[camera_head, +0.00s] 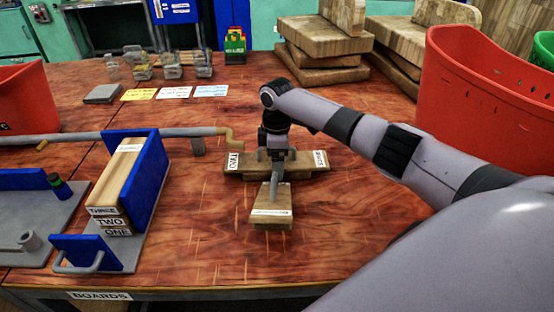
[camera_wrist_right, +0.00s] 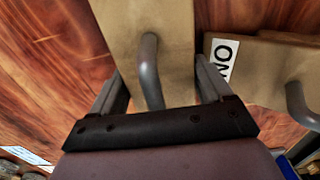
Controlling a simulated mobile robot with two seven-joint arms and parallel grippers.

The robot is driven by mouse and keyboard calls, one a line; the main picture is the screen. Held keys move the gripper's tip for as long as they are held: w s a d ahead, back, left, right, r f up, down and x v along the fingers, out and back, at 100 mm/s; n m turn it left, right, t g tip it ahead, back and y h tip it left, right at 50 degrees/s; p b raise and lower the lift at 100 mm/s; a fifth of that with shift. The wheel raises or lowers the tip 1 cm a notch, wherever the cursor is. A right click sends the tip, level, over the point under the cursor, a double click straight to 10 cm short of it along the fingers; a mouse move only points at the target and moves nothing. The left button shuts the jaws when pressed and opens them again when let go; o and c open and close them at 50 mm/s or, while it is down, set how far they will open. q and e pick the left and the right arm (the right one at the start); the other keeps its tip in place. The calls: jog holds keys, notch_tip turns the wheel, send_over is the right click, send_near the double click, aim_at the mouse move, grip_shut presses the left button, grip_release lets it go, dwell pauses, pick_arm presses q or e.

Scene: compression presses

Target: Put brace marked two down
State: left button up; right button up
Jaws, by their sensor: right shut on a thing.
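Two tan wooden braces lie close together under my right gripper (camera_head: 277,158) in the head view. The crosswise brace (camera_head: 305,163) has white labels at both ends, the left one apparently reading TWO. The other brace (camera_head: 278,216) points toward the front, with a label too small to read. In the right wrist view my right gripper (camera_wrist_right: 162,75) is shut on a brace (camera_wrist_right: 175,22) with a grey handle. A second brace (camera_wrist_right: 265,75) beside it has a partly cut-off label seeming to end in WO. I cannot tell which brace is held. My left gripper is not seen.
A blue holder (camera_head: 158,170) at left contains boards labelled THREE, TWO and ONE. A grey bar (camera_head: 130,135) runs behind it. A red bin (camera_head: 490,100) is at right. The table's front middle is clear.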

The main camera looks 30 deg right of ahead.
jog(key=shift+s+f, duration=0.2)
jog(key=shift+f, duration=0.4)
jog(key=o, duration=1.5)
jog(key=shift+f, duration=0.1)
jog(key=shift+o, duration=0.2)
jog(key=shift+a, duration=0.15)
jog(key=r, duration=1.3)
jog(key=shift+w+r, duration=0.2)
jog(key=shift+r, duration=0.1)
